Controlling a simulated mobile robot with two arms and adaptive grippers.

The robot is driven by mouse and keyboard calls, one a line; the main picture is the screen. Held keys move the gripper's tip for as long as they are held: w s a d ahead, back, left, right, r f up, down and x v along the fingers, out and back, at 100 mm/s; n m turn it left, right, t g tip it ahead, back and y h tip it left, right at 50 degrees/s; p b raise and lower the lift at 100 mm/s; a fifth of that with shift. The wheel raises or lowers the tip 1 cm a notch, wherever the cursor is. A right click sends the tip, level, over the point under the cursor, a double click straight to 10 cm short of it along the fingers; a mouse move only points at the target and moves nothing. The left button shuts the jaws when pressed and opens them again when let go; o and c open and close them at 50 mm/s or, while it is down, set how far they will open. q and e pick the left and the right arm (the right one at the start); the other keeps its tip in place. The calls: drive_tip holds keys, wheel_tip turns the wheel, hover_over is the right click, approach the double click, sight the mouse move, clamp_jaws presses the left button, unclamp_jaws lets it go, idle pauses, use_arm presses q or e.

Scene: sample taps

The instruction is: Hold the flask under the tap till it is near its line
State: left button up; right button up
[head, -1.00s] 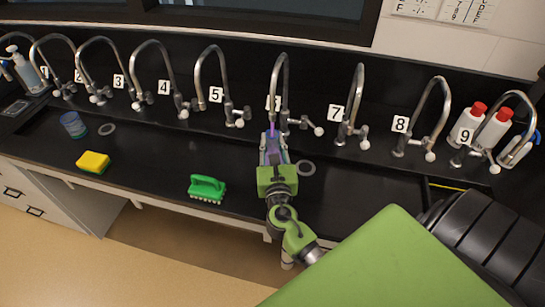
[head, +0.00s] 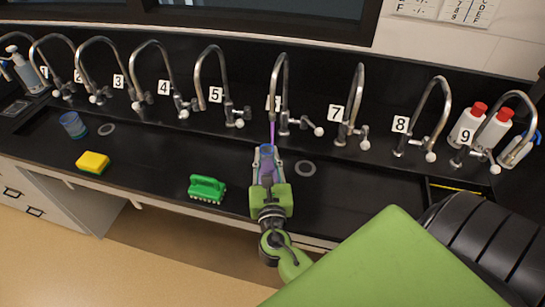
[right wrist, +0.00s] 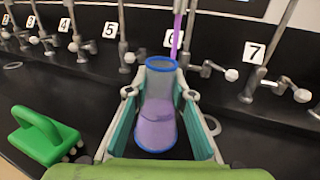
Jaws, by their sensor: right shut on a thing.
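The clear flask (head: 266,153) has a blue rim and stands upright in my right gripper (head: 268,172), in front of tap 6 (head: 284,95). In the right wrist view, my right gripper (right wrist: 158,110) is shut with a finger on each side of the flask (right wrist: 158,88). Purple liquid (right wrist: 156,130) fills its wide lower part. A thin purple stream (head: 272,135) falls from tap 6; it also shows in the right wrist view (right wrist: 177,30). The stream meets the back right of the mouth; I cannot tell whether it falls inside. The flask's line is not clear. My left gripper is out of view.
A green brush (head: 207,189) and a yellow sponge (head: 93,161) lie on the counter's front edge. A blue cup (head: 73,124) stands at left. A grey ring (head: 305,168) lies just right of the flask. Several other numbered taps line the back.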

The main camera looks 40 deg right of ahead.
drive_tip(key=s+a+r+p, duration=0.1)
drive_tip(key=s+a+r, duration=0.2)
drive_tip(key=s+a, duration=0.1)
drive_tip(key=shift+a+p, duration=0.3)
drive_tip(key=shift+a, duration=0.15)
drive_tip(key=shift+s, duration=0.1)
idle(0.5)
